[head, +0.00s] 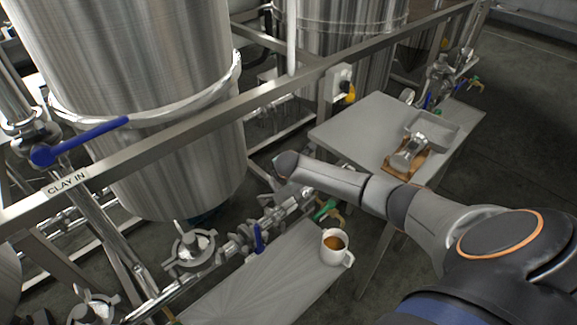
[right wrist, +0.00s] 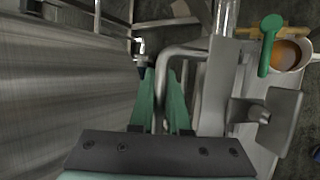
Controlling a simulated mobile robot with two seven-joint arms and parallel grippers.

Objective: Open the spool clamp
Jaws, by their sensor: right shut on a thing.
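In the right wrist view the two green fingers of my right gripper (right wrist: 162,85) point away from the camera, and a bent grey metal handle (right wrist: 163,72) runs between them. It looks like the handle of the spool clamp; the clamp's body is hard to make out there. My right gripper is shut on this handle. In the head view my right arm reaches in from the right over the pipe run, and its fingers are hidden. Clamp-like fittings (head: 195,246) sit along the pipe run. My left gripper is not in view.
A white cup (head: 335,248) of brown drink stands on the near bench (head: 255,290), close to a green lever (head: 326,210). A blue lever (head: 258,240) sticks up from the pipe. A grey table (head: 350,127) holds a metal tray (head: 440,130). A steel tank (head: 140,90) stands left.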

